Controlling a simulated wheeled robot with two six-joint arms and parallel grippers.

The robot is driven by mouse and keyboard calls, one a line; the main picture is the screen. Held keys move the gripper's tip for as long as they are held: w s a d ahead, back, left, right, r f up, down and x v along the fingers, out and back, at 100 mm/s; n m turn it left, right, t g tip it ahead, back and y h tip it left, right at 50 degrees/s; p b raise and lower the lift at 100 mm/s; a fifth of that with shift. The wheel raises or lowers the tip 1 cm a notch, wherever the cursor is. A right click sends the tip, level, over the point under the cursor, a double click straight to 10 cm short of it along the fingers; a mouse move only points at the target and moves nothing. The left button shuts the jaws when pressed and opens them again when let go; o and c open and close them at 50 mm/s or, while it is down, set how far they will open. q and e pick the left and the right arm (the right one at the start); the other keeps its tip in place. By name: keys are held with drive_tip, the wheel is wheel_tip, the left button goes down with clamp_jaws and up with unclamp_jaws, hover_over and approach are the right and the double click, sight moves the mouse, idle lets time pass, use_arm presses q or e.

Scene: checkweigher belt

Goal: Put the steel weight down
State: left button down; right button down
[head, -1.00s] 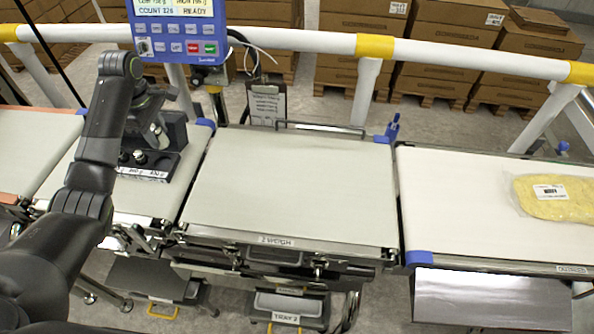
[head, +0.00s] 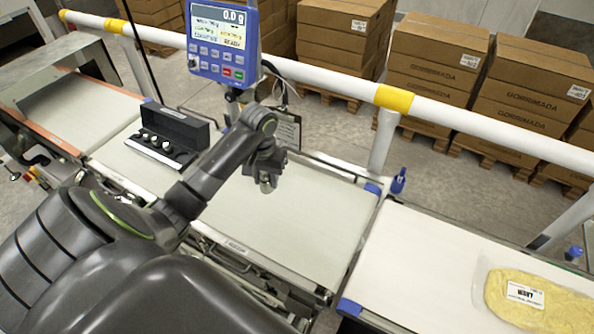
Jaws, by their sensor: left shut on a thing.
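My left gripper (head: 267,176) is over the left part of the middle weigh belt (head: 305,215), pointing down. It is shut on the steel weight (head: 268,184), a small grey metal piece showing just below the wrist. My arm hides most of the fingers, and I cannot tell if the weight's underside touches the belt. The blue scale display (head: 222,40) reads 0.0 g. The open black weight case (head: 168,138), with several pale-topped weights in it, stands on the belt to the left. My right gripper is not in view.
A bag of yellow food (head: 525,300) lies on the right belt (head: 430,262). A white rail with yellow bands (head: 393,97) runs behind the belts. Cardboard boxes (head: 435,70) are stacked beyond it. The weigh belt is clear right of my gripper.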

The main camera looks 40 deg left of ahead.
use_arm(q)
drive_tip(key=f, duration=0.3)
drive_tip(key=f+p, duration=0.1)
drive_tip(key=f, duration=0.2)
drive_tip(key=shift+s+a, duration=0.15)
drive_tip(key=shift+a, duration=0.05)
drive_tip(key=shift+d+f, duration=0.1)
drive_tip(key=shift+f, duration=1.9)
drive_tip(key=shift+f, duration=0.15)
drive_tip(key=c, duration=1)
unclamp_jaws()
drive_tip(key=shift+o, duration=0.2)
wheel_tip(320, 180, up, 12)
drive_tip(key=shift+r+b, duration=0.15)
drive_tip(key=shift+b, duration=0.65)
